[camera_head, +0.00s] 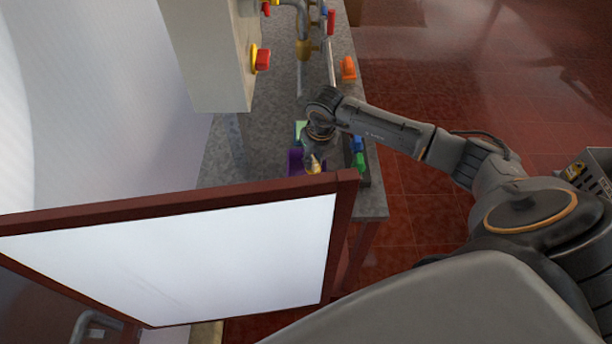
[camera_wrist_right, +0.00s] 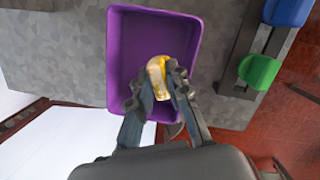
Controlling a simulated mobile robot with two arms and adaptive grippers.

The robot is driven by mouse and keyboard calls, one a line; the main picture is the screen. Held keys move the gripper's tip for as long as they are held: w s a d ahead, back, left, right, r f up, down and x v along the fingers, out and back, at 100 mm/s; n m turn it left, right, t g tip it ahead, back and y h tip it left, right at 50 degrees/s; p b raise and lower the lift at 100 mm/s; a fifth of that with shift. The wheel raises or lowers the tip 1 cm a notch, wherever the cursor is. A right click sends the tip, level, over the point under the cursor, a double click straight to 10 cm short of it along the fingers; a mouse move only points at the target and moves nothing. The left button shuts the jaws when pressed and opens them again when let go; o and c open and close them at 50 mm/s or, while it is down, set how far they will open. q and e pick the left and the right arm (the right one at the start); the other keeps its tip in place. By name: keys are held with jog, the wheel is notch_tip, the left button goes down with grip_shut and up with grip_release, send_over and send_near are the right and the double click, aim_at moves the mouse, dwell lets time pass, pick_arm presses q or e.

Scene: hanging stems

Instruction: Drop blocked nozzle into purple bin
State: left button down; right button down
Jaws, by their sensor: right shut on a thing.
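The purple bin (camera_wrist_right: 127,55) lies under my right gripper in the right wrist view. A small part of the bin (camera_head: 295,160) also shows in the head view, beside the gripper. My right gripper (camera_wrist_right: 162,88) is shut on a brass-yellow nozzle (camera_wrist_right: 158,70) and holds it over the bin's opening. The nozzle (camera_head: 314,166) also shows at the tip of the right gripper in the head view. I cannot tell exactly how high it is above the bin's floor. My left gripper is not in view.
A white panel with a dark red frame (camera_head: 345,200) stands in front of the grey bench (camera_head: 270,110). Green (camera_wrist_right: 259,71) and blue (camera_wrist_right: 287,11) pieces sit on a dark rail right of the bin. Brass piping (camera_head: 304,48) and an orange piece (camera_head: 348,68) are farther back.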

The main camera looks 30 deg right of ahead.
jog(key=c, duration=1.5)
grip_release()
jog(key=o, duration=0.3)
jog(key=shift+r, duration=0.5)
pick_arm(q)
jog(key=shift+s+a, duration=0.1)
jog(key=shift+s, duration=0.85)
pick_arm(e)
notch_tip(320, 180, up, 11)
jog(key=s, duration=0.2)
jog(key=shift+s, duration=0.2)
jog(key=shift+f, duration=0.1)
